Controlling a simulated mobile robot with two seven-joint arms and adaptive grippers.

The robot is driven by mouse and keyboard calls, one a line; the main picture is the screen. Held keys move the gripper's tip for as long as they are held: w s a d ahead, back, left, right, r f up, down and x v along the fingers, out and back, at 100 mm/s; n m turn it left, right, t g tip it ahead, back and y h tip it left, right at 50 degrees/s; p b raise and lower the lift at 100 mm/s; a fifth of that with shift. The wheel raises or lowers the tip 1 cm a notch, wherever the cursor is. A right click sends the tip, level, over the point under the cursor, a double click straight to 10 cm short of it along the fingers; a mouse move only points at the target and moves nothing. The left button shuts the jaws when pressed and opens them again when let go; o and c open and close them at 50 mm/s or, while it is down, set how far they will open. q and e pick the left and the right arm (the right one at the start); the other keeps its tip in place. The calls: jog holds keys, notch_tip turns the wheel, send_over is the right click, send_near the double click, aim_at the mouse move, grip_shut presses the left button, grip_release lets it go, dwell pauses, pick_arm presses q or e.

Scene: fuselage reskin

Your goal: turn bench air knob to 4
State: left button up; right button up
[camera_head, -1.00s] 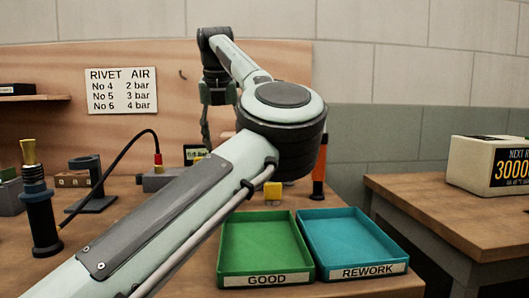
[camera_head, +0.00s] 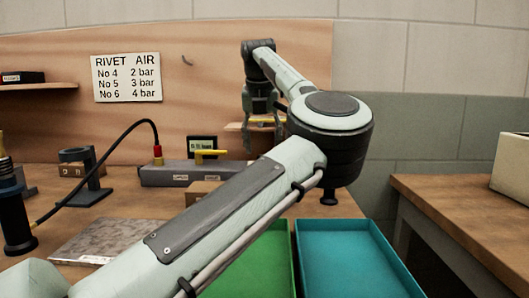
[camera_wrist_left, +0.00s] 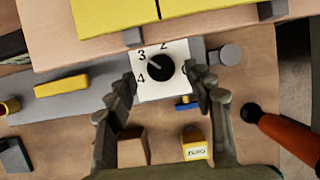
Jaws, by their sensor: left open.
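The black air knob (camera_wrist_left: 160,67) sits on a white dial plate (camera_wrist_left: 178,50) in the left wrist view. Its pale pointer line appears to lie toward the 3, with the 4 lower left. My left gripper (camera_wrist_left: 165,80) is open, its fingers on either side of the plate, with the knob between them and no visible contact. In the head view the left gripper (camera_head: 262,130) hangs at the back of the bench, right of the grey air manifold (camera_head: 165,175). The knob is not made out there. My right gripper is not in view.
A yellow lever (camera_head: 211,153) and a small display (camera_head: 202,143) are at the manifold. A green tray (camera_head: 277,270) and a blue tray (camera_head: 345,245) stand in front. An orange-handled tool (camera_wrist_left: 290,138) lies right of the fingers. The wall sign (camera_head: 127,78) pairs No 6 with 4 bar.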

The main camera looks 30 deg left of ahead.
pick_arm(q)
jog(key=shift+x, duration=1.5)
jog(key=shift+r, duration=0.1)
jog(key=c, duration=1.2)
jog(key=shift+o, duration=0.2)
